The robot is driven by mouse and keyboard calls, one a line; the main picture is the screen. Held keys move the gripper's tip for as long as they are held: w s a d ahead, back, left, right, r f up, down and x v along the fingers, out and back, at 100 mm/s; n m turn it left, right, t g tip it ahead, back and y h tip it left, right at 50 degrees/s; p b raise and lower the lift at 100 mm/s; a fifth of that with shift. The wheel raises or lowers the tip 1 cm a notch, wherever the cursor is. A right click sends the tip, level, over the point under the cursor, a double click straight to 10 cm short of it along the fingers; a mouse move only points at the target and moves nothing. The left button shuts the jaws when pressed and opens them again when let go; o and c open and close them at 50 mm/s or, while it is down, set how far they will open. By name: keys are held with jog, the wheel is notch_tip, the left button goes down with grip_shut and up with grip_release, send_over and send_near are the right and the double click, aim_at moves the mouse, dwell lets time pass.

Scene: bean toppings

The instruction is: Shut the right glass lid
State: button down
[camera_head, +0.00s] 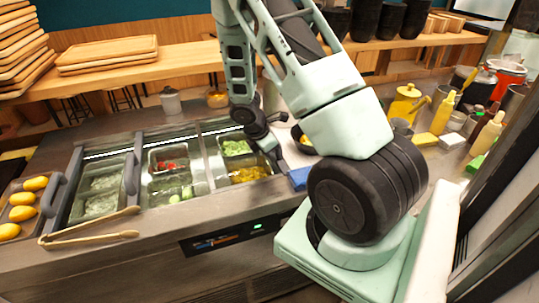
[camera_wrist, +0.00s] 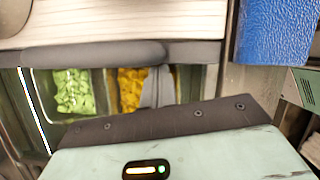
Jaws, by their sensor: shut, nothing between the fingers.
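The topping counter (camera_head: 150,210) has a right bay with a green chopped topping (camera_head: 236,148) and a yellow one (camera_head: 248,174). The right glass lid's glass is hard to make out. A dark bar, apparently its handle (camera_wrist: 95,54), crosses the wrist view above the green topping (camera_wrist: 73,91) and yellow topping (camera_wrist: 131,88). My gripper (camera_head: 276,157) is shut and empty at the right bay's right edge. In the wrist view, its grey finger (camera_wrist: 158,90) points at the bar and overlaps the yellow topping. I cannot tell whether it touches the bar.
A blue block (camera_head: 299,178) lies right of the bay; it also shows in the wrist view (camera_wrist: 276,32). Wooden tongs (camera_head: 90,229) lie at the front left, beside a tray of yellow fruit (camera_head: 22,213). Bottles (camera_head: 443,113) and jars stand at the right. My arm blocks the middle.

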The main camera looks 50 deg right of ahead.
aim_at(264, 165)
jog(key=a, duration=0.1)
jog(key=w+a, duration=0.1)
jog(key=a, duration=0.1)
jog(key=shift+w+a+p, duration=0.2)
jog(key=shift+p, duration=0.2)
jog(key=b+v, duration=0.1)
jog(key=v, duration=0.9)
jog(key=shift+a, duration=0.25)
jog(key=s+a+r+m+t+y+b, duration=0.1)
jog(key=s+a+r, duration=0.15)
jog(key=a, duration=0.85)
jog(key=s+a+r+m+t+y, duration=0.1)
jog(key=a+r+m, duration=0.15)
jog(key=a, duration=0.85)
jog(key=s+a+r+m+y+b, duration=0.1)
jog(key=s+a+r+m+y, duration=0.1)
jog(key=s+a, duration=1.2)
jog(key=shift+s+r+y, duration=0.3)
jog(key=shift+s+r, duration=0.4)
